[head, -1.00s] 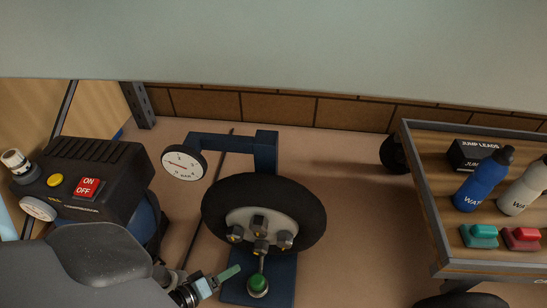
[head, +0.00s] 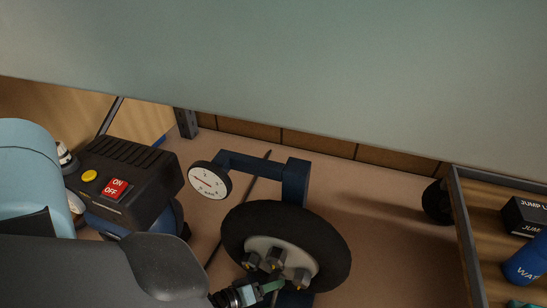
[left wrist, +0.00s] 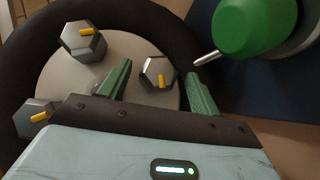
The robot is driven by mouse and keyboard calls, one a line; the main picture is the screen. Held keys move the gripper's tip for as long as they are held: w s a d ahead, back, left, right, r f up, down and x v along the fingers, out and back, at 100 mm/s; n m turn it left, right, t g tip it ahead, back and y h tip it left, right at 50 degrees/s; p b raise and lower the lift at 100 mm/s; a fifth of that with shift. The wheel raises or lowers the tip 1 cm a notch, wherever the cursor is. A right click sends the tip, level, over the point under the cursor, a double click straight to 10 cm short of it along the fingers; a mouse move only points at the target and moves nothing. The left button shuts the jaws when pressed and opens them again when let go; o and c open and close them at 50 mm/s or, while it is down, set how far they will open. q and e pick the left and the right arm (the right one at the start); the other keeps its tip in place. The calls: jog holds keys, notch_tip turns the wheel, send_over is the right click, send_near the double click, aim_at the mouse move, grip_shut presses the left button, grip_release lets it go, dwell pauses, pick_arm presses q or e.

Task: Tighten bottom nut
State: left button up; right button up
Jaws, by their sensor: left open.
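The black-tyred wheel (head: 338,258) stands on a blue stand (head: 294,183) with a pale hub. Several dark hex nuts with yellow marks sit on the hub. In the left wrist view, one nut (left wrist: 157,73), apparently the bottom one, lies between my open green fingertips, apart from both. Two other nuts, one upper (left wrist: 83,42) and one lower left (left wrist: 36,118), also show there. My left gripper (head: 273,288) is at the lower hub in the head view, where it partly hides the nuts. My right gripper is not in view.
A green knob (left wrist: 240,25) with a metal rod is close to my right-hand fingertip in the wrist view. A round gauge (head: 209,181) and a black compressor (head: 128,172) stand left. A large pale surface (head: 300,70) spans the top.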

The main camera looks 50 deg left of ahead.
pick_arm(q)
jog(key=shift+x, duration=0.8)
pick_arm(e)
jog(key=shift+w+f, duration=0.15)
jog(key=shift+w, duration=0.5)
pick_arm(q)
jog(key=shift+c, duration=0.4)
jog(key=c, duration=0.9)
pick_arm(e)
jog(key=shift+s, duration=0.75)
